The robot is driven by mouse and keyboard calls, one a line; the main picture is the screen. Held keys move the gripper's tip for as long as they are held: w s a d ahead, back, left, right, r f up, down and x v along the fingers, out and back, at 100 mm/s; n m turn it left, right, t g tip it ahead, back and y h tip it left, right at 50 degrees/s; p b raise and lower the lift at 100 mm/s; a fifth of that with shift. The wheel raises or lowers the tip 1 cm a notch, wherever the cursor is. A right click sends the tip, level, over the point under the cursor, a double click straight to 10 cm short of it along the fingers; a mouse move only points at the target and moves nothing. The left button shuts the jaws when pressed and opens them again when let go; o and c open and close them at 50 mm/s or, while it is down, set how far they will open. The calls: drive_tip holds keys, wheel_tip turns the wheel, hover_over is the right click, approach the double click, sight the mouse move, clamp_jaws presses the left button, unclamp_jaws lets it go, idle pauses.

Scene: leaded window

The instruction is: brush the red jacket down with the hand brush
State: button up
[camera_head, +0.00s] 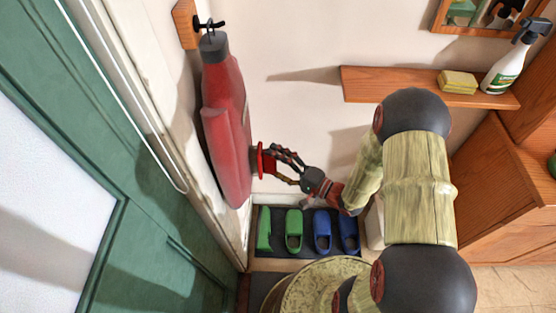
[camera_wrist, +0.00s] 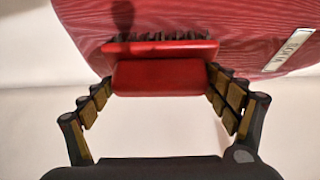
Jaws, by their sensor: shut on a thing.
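The red jacket (camera_head: 226,125) hangs from a black hook (camera_head: 208,24) on a wooden block at the upper left of the head view. Its red cloth also fills the top of the wrist view (camera_wrist: 190,20), with a pale label at the right. My gripper (camera_head: 274,163) is beside the jacket's lower right side. It is shut on the red hand brush (camera_wrist: 160,77), with one finger on each side of the handle block. The brush's dark bristles point at the jacket and appear to be at its surface; whether they touch is hard to tell.
Green and blue shoes (camera_head: 293,230) stand on a dark mat below my gripper. A wooden shelf (camera_head: 400,88) at the upper right holds yellow sponges (camera_head: 458,82) and a spray bottle (camera_head: 512,62). A green door (camera_head: 60,150) is at the left. The wall between jacket and shelf is bare.

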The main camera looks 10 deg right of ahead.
drive_tip(key=shift+r+p, duration=2.45)
drive_tip(key=shift+r, duration=1.45)
drive_tip(key=shift+f+b, duration=2.9)
drive_tip(key=shift+f, duration=1.15)
drive_tip(key=s+d, duration=0.2)
drive_tip(key=d, duration=0.3)
drive_tip(key=shift+d, duration=0.35)
drive_tip(key=d, duration=0.3)
drive_tip(key=shift+s, duration=0.4)
